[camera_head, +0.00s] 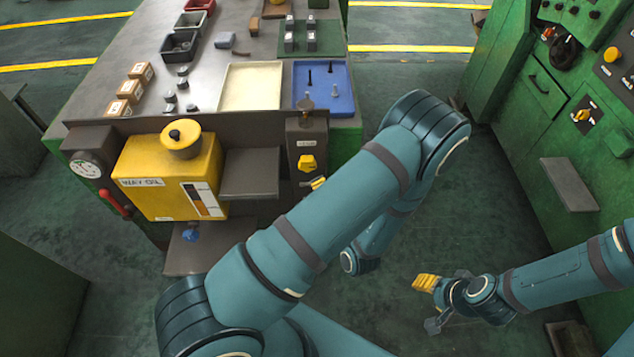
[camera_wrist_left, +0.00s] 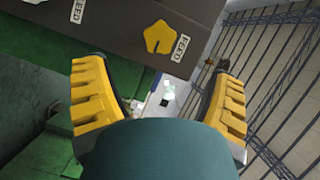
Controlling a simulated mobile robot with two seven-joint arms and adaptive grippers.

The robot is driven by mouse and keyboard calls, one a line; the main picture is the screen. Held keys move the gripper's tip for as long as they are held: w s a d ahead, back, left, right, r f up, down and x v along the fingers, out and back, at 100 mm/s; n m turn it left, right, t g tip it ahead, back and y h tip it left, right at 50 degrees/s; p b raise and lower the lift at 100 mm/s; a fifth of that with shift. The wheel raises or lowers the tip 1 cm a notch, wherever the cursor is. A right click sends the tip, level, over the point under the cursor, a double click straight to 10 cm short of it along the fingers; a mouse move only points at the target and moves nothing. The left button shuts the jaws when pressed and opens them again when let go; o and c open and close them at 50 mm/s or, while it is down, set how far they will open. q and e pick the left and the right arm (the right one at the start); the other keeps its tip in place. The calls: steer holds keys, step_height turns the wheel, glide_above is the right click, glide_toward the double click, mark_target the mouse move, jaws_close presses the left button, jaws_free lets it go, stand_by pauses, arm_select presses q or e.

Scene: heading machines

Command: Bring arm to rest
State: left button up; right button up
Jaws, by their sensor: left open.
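My left arm comes in from the lower left of the head view, bends at a high elbow and folds back down. Its gripper is mostly hidden behind the forearm; only a yellow fingertip (camera_head: 318,183) shows, beside the dark front of the bench. In the left wrist view my left gripper (camera_wrist_left: 162,100) is open, its yellow fingers wide apart. A teal rounded part of mine fills the space below and between them. My right gripper (camera_head: 432,303) is low over the floor at the lower right; one yellow finger shows, and its opening is unclear.
A yellow knob (camera_head: 307,162) is on the bench front; a yellow FEED knob (camera_wrist_left: 163,38) shows in the wrist view. A yellow oil tank (camera_head: 170,177) stands left. The bench holds a blue tray (camera_head: 342,103) and cream tray (camera_head: 252,86). A green machine (camera_head: 580,80) stands right.

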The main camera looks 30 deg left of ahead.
arm_select(q)
steer(key=shift+s+d, duration=0.15)
stand_by(0.4)
steer(key=d+f+n+g+h+b, duration=0.1)
steer(key=d+f+n+g+h, duration=0.3)
steer(key=f+h, duration=0.5)
steer(key=s+d+n+g+h+b, duration=0.1)
steer(key=s+d+g+h, duration=0.3)
steer(key=s+d+h, duration=0.4)
steer(key=shift+n, duration=0.7)
steer(key=shift+s+d+h, duration=0.15)
steer(key=shift+d+h, duration=0.05)
steer(key=shift+h, duration=0.1)
steer(key=shift+c, duration=0.4)
